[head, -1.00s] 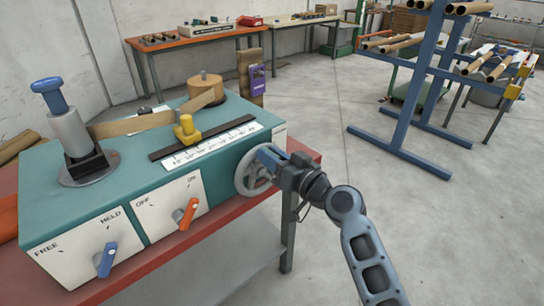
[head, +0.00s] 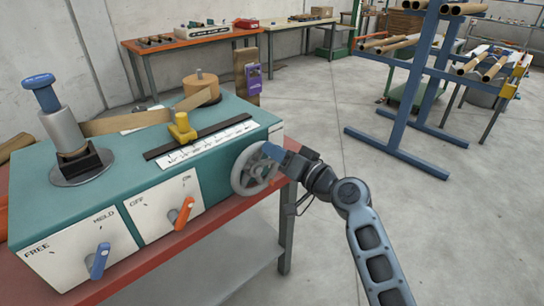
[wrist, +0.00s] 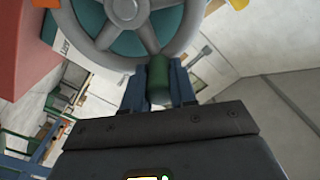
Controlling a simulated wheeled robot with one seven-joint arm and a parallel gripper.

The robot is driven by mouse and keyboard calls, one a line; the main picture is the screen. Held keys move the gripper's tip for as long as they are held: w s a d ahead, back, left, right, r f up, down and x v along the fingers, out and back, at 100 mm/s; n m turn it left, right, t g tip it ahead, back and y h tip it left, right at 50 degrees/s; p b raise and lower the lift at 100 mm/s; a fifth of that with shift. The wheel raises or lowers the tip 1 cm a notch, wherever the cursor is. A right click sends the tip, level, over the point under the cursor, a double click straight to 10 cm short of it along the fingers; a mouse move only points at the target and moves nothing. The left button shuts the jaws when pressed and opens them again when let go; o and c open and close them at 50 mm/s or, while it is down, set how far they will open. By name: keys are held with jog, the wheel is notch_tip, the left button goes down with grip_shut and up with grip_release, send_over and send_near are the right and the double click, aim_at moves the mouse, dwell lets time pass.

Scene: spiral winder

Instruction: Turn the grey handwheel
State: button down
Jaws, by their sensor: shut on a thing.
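The grey handwheel (head: 254,170) is on the front of the teal winder box, near its right end. In the wrist view the handwheel (wrist: 130,25) fills the top, with spokes and a hub. A dark green handle (wrist: 158,88) stands out from its rim. My gripper (head: 274,152) is at the upper right of the wheel. In the wrist view my gripper (wrist: 159,85) has one blue finger on each side of the handle and is shut on it. In the head view my gripper hides the handle.
The orange lever (head: 184,213) and blue lever (head: 99,261) are on the front panels, left of the wheel. A yellow pointer (head: 182,128) sits on the scale on top. A blue rack (head: 403,105) stands back right. Floor right of the winder is clear.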

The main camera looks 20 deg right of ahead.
jog(key=d+f+m+b, duration=0.1)
jog(key=f+m, duration=0.3)
jog(key=m, duration=0.4)
jog(key=w+d+f+m, duration=0.1)
jog(key=d+f+m, duration=0.2)
jog(key=m, duration=0.6)
jog(key=shift+f+m+b, duration=0.3)
jog(key=shift+f+b, duration=0.05)
jog(key=shift+f, duration=0.75)
jog(key=c, duration=0.9)
grip_release()
jog(key=shift+w+a, duration=0.1)
jog(key=v, duration=0.8)
